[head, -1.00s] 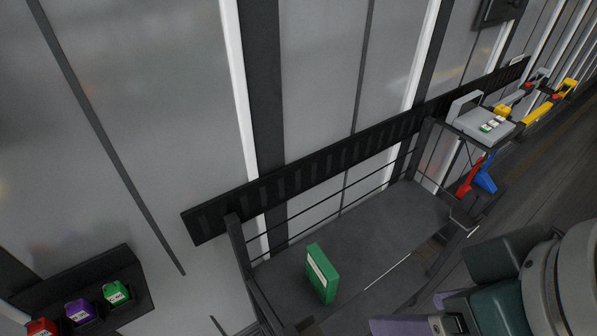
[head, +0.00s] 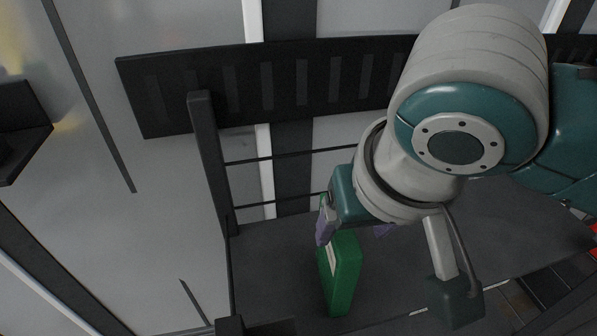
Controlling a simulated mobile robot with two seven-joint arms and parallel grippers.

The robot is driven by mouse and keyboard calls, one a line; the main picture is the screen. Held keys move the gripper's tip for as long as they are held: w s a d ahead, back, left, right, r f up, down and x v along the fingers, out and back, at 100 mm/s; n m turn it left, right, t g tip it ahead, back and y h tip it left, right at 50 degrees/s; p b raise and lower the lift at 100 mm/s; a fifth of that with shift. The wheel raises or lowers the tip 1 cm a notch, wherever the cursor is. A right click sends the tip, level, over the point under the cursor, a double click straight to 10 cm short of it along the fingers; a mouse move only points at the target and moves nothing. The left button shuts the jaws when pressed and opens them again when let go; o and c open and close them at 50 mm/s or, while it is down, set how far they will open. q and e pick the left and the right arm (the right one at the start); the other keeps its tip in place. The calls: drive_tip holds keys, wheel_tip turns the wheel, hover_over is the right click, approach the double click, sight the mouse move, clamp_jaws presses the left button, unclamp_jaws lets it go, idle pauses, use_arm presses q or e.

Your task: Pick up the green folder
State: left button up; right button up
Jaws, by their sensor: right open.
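The green folder (head: 346,275) stands upright on a dark grey shelf (head: 275,265) in the lower middle of the head view, with a pale label on its left edge. My right gripper (head: 352,229) is just above its top, with one purple finger at the folder's left and the other partly hidden behind my wrist. The jaws are open around or just above the folder's upper part; I cannot tell whether they touch it. My left gripper is not in view.
A dark post (head: 208,160) and thin rails bound the shelf at the left and back. A black slatted bar (head: 260,85) runs along the wall behind. A dark bin (head: 22,130) hangs at far left. The shelf left of the folder is clear.

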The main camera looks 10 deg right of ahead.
sight(349, 237)
drive_tip(key=x, duration=0.3)
drive_tip(key=shift+f+b, duration=0.2)
drive_tip(key=shift+b, duration=0.15)
drive_tip(key=b+x, duration=0.1)
drive_tip(key=x, duration=0.4)
drive_tip(key=shift+a+f+b, duration=0.1)
drive_tip(key=shift+a+b, duration=0.1)
drive_tip(key=shift+b, duration=0.2)
clamp_jaws()
